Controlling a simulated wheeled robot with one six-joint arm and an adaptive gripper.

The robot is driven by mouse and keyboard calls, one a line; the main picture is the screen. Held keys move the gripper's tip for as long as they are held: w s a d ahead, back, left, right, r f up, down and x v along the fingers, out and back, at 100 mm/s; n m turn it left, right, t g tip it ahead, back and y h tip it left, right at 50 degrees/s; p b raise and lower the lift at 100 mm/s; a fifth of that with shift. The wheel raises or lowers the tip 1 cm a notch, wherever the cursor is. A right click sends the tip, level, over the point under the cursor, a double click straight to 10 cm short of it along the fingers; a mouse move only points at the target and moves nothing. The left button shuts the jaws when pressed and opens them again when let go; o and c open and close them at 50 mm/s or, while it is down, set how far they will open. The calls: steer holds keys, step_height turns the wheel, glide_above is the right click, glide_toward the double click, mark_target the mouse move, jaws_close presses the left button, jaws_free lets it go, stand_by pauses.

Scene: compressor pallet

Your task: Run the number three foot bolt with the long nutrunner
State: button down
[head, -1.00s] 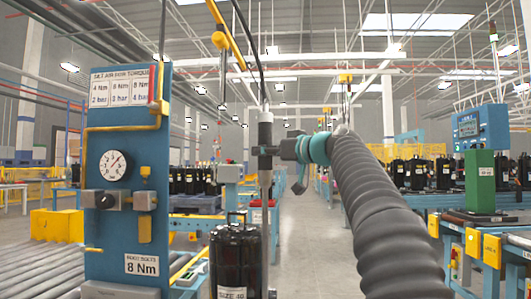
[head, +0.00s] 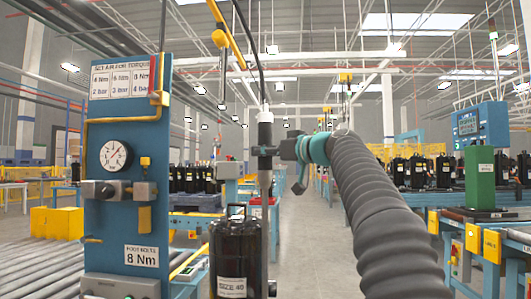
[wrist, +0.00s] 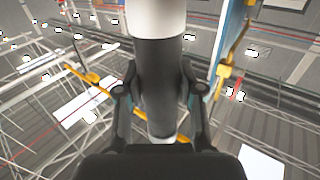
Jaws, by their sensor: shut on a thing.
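My gripper (head: 283,149) is shut on the long nutrunner (head: 265,133), which hangs upright with a pale top and a dark body. In the wrist view the two fingers (wrist: 160,98) clasp the nutrunner's dark body (wrist: 158,65) from both sides. A black compressor (head: 236,250) labelled SIZE 40 stands at the bottom centre. The nutrunner's shaft runs down in front of or beside its right side; I cannot tell which. The nutrunner's lower end, the compressor's feet and the foot bolts are out of view.
A dark hose runs up from the nutrunner. A green box with a blue display (head: 480,125) stands at right.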

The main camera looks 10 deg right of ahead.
mark_target(271, 164)
steer(key=shift+f+b, duration=1.8)
stand_by(2.3)
steer(key=shift+r, duration=0.15)
